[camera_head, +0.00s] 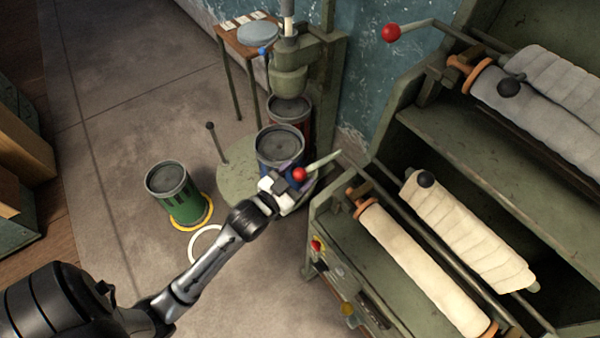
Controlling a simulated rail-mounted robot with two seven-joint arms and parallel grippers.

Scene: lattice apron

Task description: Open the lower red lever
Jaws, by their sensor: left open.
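The lower red lever ends in a red ball (300,174) on a pale rod that runs up and right toward the lower part of the green machine. My left arm comes in from the lower left, and its gripper (298,186) is at the red ball. The left gripper is open. The ball shows at the upper edge of the gripper; I cannot tell whether the fingers touch it or sit around it. An upper red lever (391,32) with a similar ball sticks out higher on the machine. My right gripper is not in view.
The green machine (408,112) fills the right, with cream rollers (425,265) below and grey rollers above. A blue drum (280,146) stands behind the gripper on a round base. A green drum (174,190) stands left. The floor (110,130) at left is clear.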

